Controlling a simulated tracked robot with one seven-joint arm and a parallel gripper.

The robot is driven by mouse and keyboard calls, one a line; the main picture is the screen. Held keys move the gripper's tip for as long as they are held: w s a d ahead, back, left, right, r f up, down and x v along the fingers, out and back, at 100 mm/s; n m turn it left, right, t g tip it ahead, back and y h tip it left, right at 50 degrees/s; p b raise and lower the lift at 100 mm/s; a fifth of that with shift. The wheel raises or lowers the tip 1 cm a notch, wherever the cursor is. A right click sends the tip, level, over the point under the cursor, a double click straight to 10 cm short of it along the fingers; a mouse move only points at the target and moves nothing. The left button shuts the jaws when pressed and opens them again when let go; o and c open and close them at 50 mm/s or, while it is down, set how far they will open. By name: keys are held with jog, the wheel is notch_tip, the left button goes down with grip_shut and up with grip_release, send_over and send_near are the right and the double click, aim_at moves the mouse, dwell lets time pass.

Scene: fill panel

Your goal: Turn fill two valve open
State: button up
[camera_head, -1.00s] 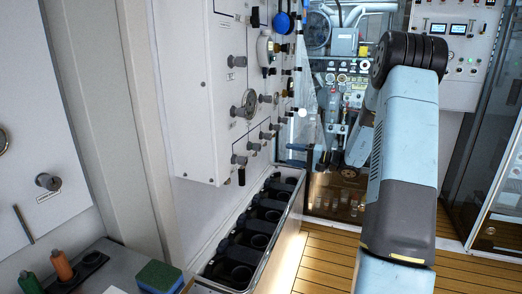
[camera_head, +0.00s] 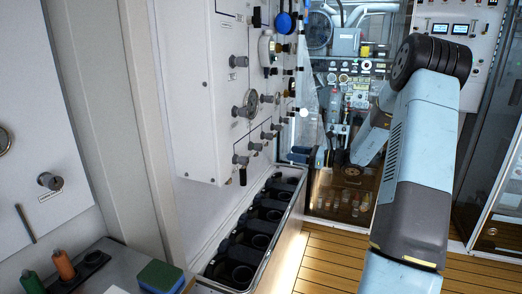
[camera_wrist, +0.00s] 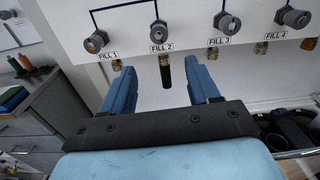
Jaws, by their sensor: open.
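The fill two valve is a grey round knob (camera_wrist: 158,33) above the FILL 2 label in the wrist view. A brass fitting with a black hanging end (camera_wrist: 164,72) is below it. My gripper (camera_wrist: 165,78) is open, with its two blue fingers apart below the knob. The black end shows between the fingers, and neither finger appears to touch the knob. In the head view the fingers (camera_head: 299,154) are small, to the right of the lower knob row. Labels there are too small to read.
The fill one (camera_wrist: 96,41), fill three (camera_wrist: 227,22) and fill four (camera_wrist: 292,17) knobs share the row on the white panel (camera_wrist: 125,18). A rack of black round holders (camera_head: 295,190) stands below the panel.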

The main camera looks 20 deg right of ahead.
aim_at(258, 147)
jog(key=x, duration=1.4)
jog(key=shift+m, duration=0.3)
jog(key=shift+c, duration=0.2)
jog(key=shift+d, duration=0.1)
jog(key=c, duration=1)
jog(key=shift+m, duration=1)
jog(key=shift+d, duration=0.1)
